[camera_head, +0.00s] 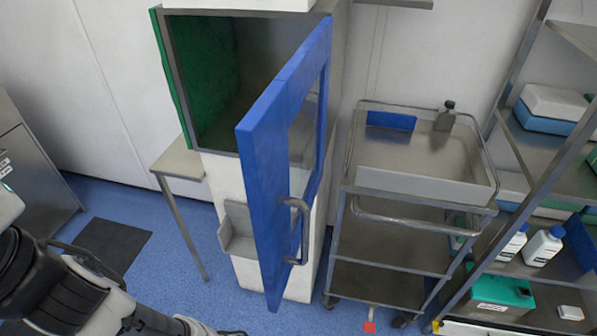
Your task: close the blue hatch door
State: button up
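The blue hatch door (262,170) stands wide open, swung out toward me from the right side of the hatch opening. It has a window in its frame and a grey metal handle (301,230) low on its right-facing side. The hatch compartment (262,55) behind it looks empty, with a green panel (205,75) at its left. My arm shows at the lower left, apart from the door. A dark tip of it reaches the bottom edge near the middle left, but my gripper's fingers cannot be made out.
A shelf rack (510,150) with bottles and boxes is farther right. A small side table (178,160) stands left of the hatch. Blue floor (170,280) is free at the lower left.

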aim_at(262, 136)
jog(key=k+l+z, duration=0.25)
jog(key=k+l, duration=0.15)
jog(key=l, duration=0.25)
jog(key=k+l+z, duration=0.15)
jog(key=l, duration=0.2)
jog(key=j, duration=0.75)
